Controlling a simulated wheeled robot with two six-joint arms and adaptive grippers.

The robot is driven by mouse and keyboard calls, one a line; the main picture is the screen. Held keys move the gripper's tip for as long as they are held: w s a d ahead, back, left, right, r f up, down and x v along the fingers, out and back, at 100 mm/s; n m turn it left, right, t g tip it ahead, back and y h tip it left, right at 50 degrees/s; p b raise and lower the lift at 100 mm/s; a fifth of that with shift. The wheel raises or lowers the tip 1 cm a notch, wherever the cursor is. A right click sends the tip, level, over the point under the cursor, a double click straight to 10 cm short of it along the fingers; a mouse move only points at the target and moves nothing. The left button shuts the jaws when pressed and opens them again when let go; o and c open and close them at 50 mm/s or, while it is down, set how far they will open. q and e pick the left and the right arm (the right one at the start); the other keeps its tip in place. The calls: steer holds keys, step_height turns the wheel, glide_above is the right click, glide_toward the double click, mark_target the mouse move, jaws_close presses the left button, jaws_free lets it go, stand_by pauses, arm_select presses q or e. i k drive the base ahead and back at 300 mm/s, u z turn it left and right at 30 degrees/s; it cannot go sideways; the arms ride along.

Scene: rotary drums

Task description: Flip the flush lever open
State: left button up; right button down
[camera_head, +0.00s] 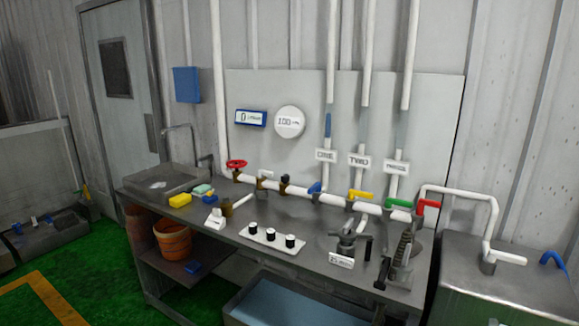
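Several levers sit along the white pipe above the metal bench (290,205). They are a blue lever (315,187), a yellow lever (360,194), a green lever (399,203) and a red lever (428,204) at the right end. The blue, yellow and green ones are below signs that seem to read ONE, TWO and THREE. A white-handled valve (264,174) is farther left. I cannot read a flush label, so which lever is the flush lever is unclear. Neither of my grippers is in view.
A red handwheel (236,164) is at the pipe's left end. A black-knobbed panel (271,240), a dark fitting (348,238) and a ribbed wheel (402,252) stand at the bench front. A grey tank (500,275) is at right, a sink (163,181) at left.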

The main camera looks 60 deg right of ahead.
mark_target(262, 172)
steer(key=z, duration=0.7)
steer(key=i, duration=0.7)
steer(key=z, duration=0.75)
